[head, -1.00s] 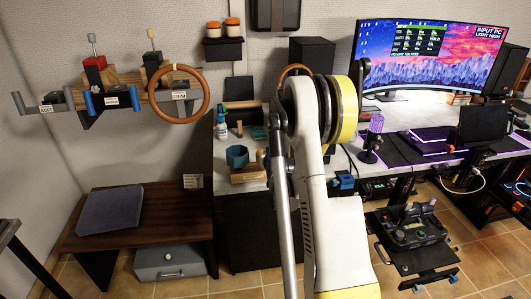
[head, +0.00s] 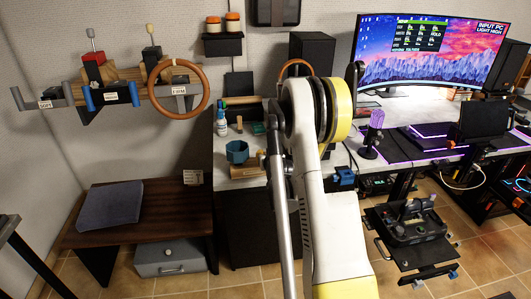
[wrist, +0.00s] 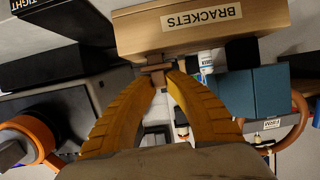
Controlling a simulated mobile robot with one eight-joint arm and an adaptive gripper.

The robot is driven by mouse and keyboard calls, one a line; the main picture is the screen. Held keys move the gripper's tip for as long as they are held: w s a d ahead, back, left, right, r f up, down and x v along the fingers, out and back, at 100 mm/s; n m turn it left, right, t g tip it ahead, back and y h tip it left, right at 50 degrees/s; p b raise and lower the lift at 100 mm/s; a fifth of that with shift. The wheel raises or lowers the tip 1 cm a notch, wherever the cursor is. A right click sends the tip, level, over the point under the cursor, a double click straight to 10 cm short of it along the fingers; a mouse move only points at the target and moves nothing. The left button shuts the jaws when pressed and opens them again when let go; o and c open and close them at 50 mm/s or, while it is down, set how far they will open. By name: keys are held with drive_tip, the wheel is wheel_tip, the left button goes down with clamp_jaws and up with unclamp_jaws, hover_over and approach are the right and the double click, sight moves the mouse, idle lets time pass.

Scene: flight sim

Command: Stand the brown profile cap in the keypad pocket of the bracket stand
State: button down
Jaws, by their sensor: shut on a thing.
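In the wrist view my gripper (wrist: 162,82) has its two yellow-brown fingers closed on a small brown piece, the brown profile cap (wrist: 157,68). The cap sits at the fingertips, right at the edge of a wooden block labelled BRACKETS (wrist: 200,28), which appears upside down and is likely the bracket stand. I cannot tell whether cap and block touch. The keypad pocket cannot be made out. In the head view my own arm hides the gripper and the cap.
A blue cup (head: 237,152) and a bottle (head: 222,126) stand on the desk left of my arm. A blue block-like thing (wrist: 255,92) is close on the right in the wrist view. An orange-ringed dark object (wrist: 35,135) is on the left. A microphone (head: 373,130) stands right of my arm.

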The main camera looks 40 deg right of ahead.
drive_tip(key=shift+f, duration=0.65)
drive_tip(key=c, duration=1.4)
unclamp_jaws()
drive_tip(key=v, duration=1.2)
drive_tip(key=shift+r, duration=0.1)
